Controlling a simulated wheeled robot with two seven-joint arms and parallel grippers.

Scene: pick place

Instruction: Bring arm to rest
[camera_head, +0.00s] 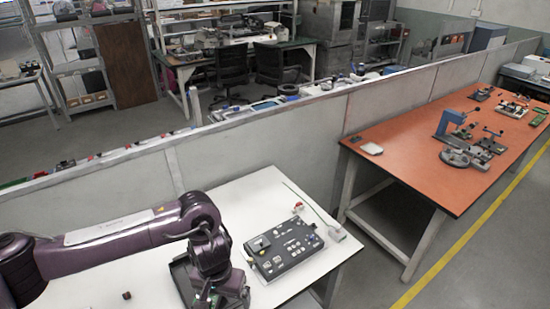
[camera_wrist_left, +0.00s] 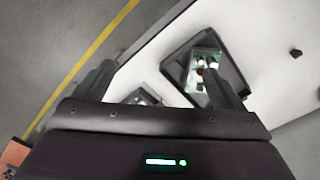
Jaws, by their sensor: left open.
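My left arm comes in from the left in the head view, bent down over the white table. Its gripper (camera_head: 214,298) hangs low beside the dark tray (camera_head: 178,278), its tips hard to make out. In the left wrist view the left gripper (camera_wrist_left: 158,74) has its two fingers wide apart with nothing held between them. The black tray (camera_wrist_left: 236,68) there holds a green board-like item (camera_wrist_left: 203,66), partly hidden by the right-hand finger. My right gripper is in neither view.
A dark control box (camera_head: 285,247) stands right of my gripper, with a thin rod and a small red-and-white item (camera_head: 337,235) near it. A grey partition (camera_head: 250,150) runs behind. An orange table (camera_head: 430,140) stands right.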

